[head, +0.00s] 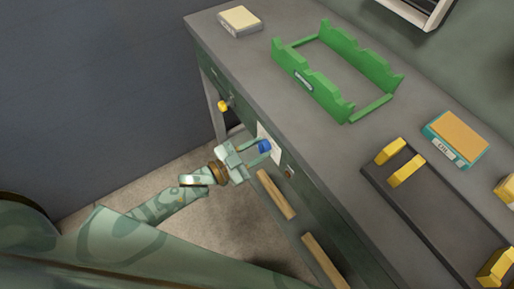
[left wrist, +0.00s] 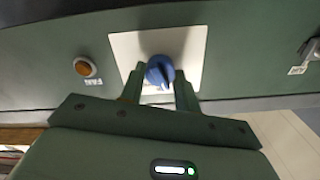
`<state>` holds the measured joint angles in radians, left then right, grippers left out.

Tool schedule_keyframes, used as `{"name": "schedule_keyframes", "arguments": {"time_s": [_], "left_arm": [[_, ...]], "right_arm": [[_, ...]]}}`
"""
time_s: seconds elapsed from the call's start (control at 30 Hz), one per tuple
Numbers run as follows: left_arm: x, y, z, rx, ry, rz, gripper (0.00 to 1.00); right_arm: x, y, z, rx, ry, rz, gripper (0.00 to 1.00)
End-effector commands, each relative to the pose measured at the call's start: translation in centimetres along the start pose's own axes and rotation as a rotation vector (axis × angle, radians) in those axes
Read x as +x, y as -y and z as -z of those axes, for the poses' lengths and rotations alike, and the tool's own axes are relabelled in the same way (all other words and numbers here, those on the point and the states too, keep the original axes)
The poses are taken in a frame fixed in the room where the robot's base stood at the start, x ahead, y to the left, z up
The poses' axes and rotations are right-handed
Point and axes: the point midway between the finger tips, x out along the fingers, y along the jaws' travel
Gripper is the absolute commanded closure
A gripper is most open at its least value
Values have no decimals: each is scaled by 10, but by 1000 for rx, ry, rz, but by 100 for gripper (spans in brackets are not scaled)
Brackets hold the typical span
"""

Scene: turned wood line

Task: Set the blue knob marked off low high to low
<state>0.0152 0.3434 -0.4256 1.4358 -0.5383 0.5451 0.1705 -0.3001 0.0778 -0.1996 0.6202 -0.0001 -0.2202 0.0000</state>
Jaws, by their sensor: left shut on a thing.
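The blue knob (head: 265,146) sits on a white plate (head: 272,153) on the green front panel of the bench. In the left wrist view the blue knob (left wrist: 159,71) is in the middle of the white plate (left wrist: 193,48). My left gripper (head: 261,148) reaches the panel from the left. Its two fingers (left wrist: 159,84) stand on either side of the knob and are shut on it. The marks off, low and high cannot be read, so the knob's setting cannot be told. My right gripper is not in view.
An orange-brown round button (left wrist: 85,67) marked FAN is beside the plate. A yellow knob (head: 223,105) is farther along the front. Wooden drawer handles (head: 276,194) lie below. A green rack (head: 318,88) and a dark tray (head: 425,205) are on the bench top.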

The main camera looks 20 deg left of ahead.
Motion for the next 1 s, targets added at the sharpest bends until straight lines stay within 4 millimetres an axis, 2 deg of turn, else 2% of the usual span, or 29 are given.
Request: {"name": "schedule_keyframes", "arguments": {"time_s": [0.2, 0.5, 1.0], "left_arm": [[0, 0, -1, 163, 1, 1, 91], [0, -1, -1, 313, 2, 0, 91], [-1, -1, -1, 361, 2, -1, 91]], "right_arm": [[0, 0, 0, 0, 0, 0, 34], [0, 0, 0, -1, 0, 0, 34], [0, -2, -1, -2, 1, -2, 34]]}}
